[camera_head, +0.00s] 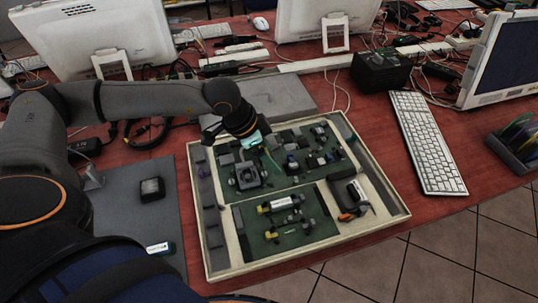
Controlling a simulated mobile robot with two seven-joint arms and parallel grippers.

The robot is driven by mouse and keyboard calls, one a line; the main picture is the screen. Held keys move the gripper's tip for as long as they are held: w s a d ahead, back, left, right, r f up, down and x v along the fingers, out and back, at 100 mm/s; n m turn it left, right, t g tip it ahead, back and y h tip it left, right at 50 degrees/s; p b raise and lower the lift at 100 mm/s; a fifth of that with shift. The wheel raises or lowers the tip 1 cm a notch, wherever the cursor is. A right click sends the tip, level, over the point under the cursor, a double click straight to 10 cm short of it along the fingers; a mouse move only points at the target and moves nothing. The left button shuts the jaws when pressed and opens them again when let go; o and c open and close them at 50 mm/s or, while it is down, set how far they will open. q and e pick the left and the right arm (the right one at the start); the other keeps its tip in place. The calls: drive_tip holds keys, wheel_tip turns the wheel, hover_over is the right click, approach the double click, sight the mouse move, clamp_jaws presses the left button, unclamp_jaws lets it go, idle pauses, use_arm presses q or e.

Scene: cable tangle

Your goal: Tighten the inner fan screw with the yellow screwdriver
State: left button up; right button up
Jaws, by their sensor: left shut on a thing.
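My left gripper (246,132) reaches in from the left over the back of a cream-framed tray (392,197). It is shut on a small pale teal thing (251,141), too small to identify. A dark grey square part with a round middle, possibly the fan (247,178), sits on the green board just in front of the gripper. I cannot make out its screws. Two parts with yellow ends lie on the front green board, an upper one (280,204) and a lower one (273,234). I cannot tell whether either is the yellow screwdriver. My right gripper is not in view.
A black tool with an orange tip (348,214) lies in the tray's right part. A grey mat (146,213) with a small dark block (152,189) is to the left. A white keyboard (427,143) and black box (381,71) stand right. Monitors line the back.

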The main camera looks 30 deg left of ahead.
use_arm(q)
wheel_tip(320, 180, up, 4)
drive_tip(key=shift+r+p, duration=0.15)
drive_tip(key=shift+p, duration=0.85)
